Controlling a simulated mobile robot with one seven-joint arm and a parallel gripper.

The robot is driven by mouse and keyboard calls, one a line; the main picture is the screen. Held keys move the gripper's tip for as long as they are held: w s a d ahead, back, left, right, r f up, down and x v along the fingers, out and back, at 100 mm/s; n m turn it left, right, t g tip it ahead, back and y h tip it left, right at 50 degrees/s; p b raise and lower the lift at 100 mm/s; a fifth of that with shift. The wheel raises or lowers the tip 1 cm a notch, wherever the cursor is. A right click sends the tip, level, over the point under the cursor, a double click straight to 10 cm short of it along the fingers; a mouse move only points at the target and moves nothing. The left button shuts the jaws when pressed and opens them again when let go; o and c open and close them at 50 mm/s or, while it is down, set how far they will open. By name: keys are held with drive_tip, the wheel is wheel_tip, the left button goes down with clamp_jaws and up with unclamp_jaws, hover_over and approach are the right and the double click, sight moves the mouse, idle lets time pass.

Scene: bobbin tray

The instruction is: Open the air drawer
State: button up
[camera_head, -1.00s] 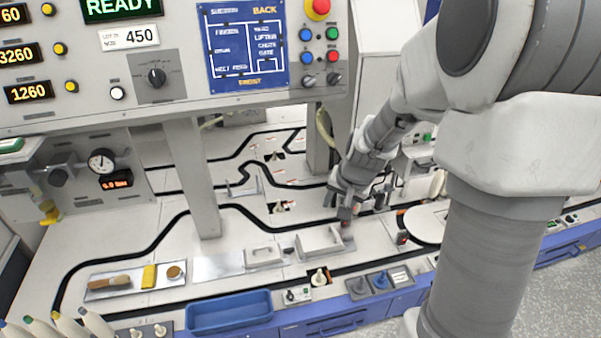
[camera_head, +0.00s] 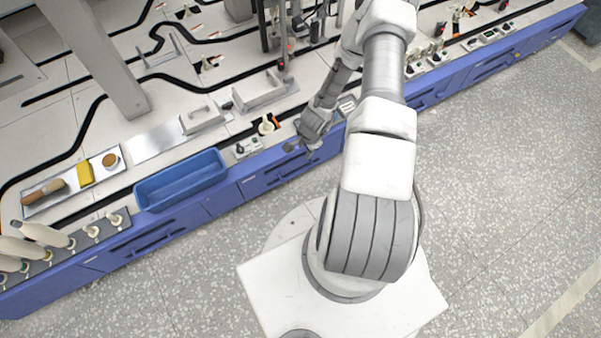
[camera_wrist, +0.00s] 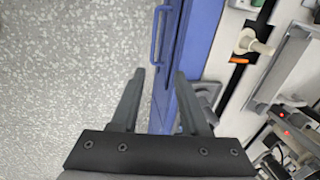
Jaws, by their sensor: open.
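A row of blue drawer fronts runs along the bench's front edge, and I cannot read which one is the air drawer. One blue drawer front (camera_head: 268,182) is just left of my gripper. In the wrist view a blue front (camera_wrist: 200,35) carries a bar handle (camera_wrist: 158,38), a little beyond the fingertips. My gripper (camera_wrist: 160,74) is open and empty, with its fingers pointing along the front. In the head view my gripper (camera_head: 310,152) is at the bench's front edge, its fingers small and partly hidden. The drawers in view look closed.
A blue bin (camera_head: 180,180) sits on the bench edge at left. A switch box (camera_head: 247,147) and a white knob (camera_head: 267,127) stand on the top near my gripper. The speckled floor (camera_head: 490,190) in front of the bench is clear.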

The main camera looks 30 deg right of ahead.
sight(300, 172)
drive_tip(key=b+x, duration=0.2)
drive_tip(key=x, duration=0.4)
drive_tip(key=s+b+x, duration=0.1)
drive_tip(key=b+x, duration=0.1)
drive_tip(key=x, duration=0.4)
drive_tip(key=b+x, duration=0.3)
drive_tip(key=x, duration=0.4)
drive_tip(key=shift+s+f, duration=0.25)
drive_tip(key=shift+s, duration=0.05)
clamp_jaws()
idle(0.6)
